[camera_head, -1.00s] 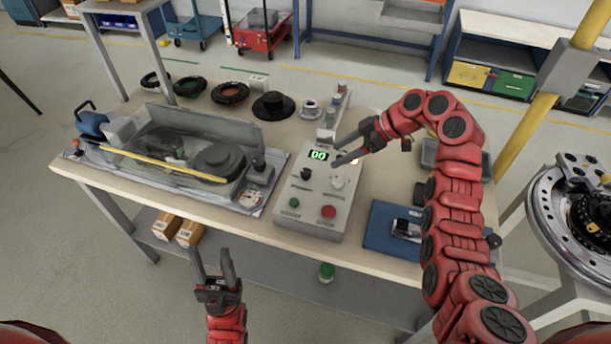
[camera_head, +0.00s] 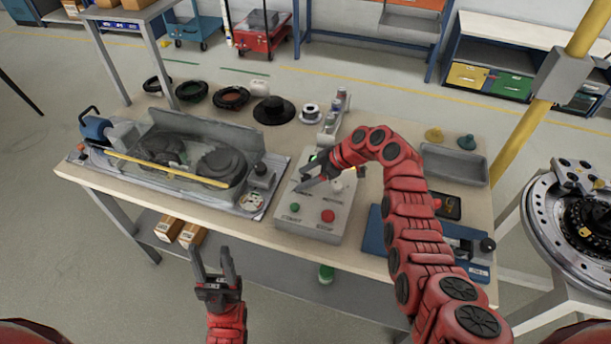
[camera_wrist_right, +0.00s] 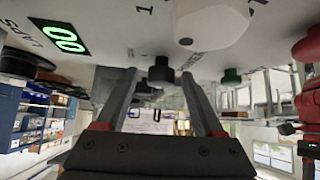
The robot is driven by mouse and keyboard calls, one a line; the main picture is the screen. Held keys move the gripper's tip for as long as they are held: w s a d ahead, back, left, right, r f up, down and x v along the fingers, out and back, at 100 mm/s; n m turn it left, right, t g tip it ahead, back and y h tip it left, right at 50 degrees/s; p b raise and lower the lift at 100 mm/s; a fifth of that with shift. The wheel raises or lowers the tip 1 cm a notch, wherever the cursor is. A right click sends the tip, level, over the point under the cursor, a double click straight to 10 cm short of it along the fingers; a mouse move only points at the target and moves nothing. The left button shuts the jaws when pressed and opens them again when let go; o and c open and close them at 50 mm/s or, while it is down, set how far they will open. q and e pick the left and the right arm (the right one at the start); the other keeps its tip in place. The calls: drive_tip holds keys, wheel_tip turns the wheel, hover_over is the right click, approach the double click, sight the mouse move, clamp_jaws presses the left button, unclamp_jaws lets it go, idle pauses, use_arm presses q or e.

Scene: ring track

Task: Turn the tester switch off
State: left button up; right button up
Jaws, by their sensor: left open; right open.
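The tester is a grey sloped control box (camera_head: 312,228) on the workbench. Its green button (camera_head: 295,207), red button (camera_head: 328,216) and white knob (camera_head: 336,186) show in the head view. My right gripper (camera_head: 302,183) is open over the panel's left side and hides the black switch knob there. In the right wrist view the black knob (camera_wrist_right: 161,70) appears between the open fingers; contact cannot be told. The display (camera_wrist_right: 60,37) is lit green and reads 00. The white knob also shows in the wrist view (camera_wrist_right: 210,25). My left gripper (camera_head: 216,268) is open and empty before the bench.
A clear-covered machine (camera_head: 180,150) stands left of the tester. A blue device (camera_head: 375,238) and a grey tray (camera_head: 455,165) lie to the right. Rings and a black hat-shaped part (camera_head: 273,110) line the bench's back. A yellow post (camera_head: 530,130) stands at the right.

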clamp_jaws()
